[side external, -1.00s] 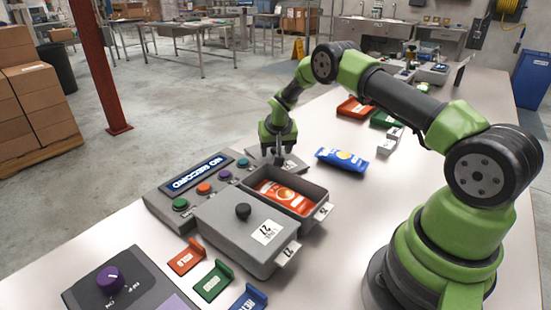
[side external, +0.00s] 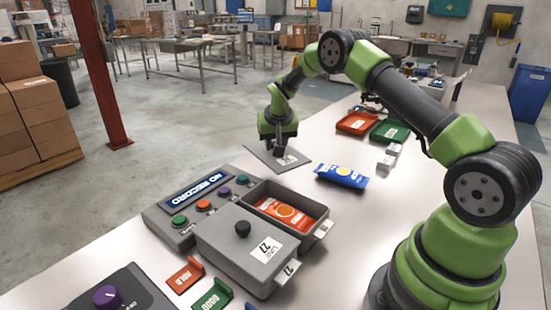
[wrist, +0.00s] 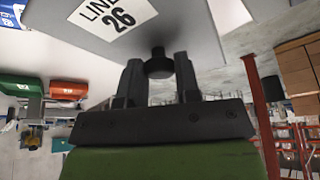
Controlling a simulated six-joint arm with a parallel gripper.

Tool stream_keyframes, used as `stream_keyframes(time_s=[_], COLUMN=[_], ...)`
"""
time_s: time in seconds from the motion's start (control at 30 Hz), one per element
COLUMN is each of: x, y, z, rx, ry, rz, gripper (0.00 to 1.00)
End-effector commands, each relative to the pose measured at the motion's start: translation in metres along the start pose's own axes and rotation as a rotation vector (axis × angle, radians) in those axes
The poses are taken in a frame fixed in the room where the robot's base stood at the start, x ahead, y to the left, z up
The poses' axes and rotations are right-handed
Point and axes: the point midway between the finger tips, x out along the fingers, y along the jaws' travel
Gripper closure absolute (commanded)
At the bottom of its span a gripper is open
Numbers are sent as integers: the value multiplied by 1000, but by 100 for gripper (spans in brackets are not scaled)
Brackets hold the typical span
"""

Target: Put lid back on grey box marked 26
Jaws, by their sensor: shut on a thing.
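The grey lid (wrist: 190,22) carries a white label reading LINE 26 and has a dark knob (wrist: 159,64). My gripper (wrist: 158,75) is shut on this knob. In the side view my gripper (side external: 278,148) holds the flat lid (side external: 262,155) behind the open grey box (side external: 318,222), apart from it. The lid seems to be above the table, but its exact height is hard to tell. The open box holds an orange packet (side external: 284,212). A small white tag is on its right end, too small to read.
A lidded grey box (side external: 222,240) marked 27 stands directly beside the open box. A button console (side external: 180,205) stands at their left. A blue packet (side external: 341,176) lies to the right. Red (side external: 356,123) and green (side external: 389,132) trays are farther back.

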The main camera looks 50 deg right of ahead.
Motion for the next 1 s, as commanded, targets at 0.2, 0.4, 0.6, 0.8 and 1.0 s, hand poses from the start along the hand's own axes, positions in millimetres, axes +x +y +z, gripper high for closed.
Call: stream_keyframes(time_s=[0.2,0.4,0.6,0.8,1.0], x=[-27,-33,-42,-59,-84], y=[-1,-3,-7,-11,-15], z=[-9,4,28,65,104], rx=[29,214,597,1209,1871], ry=[0,-1,1,2,-1], rz=[12,92,252,504,779], gripper=[93,93,93,93,93])
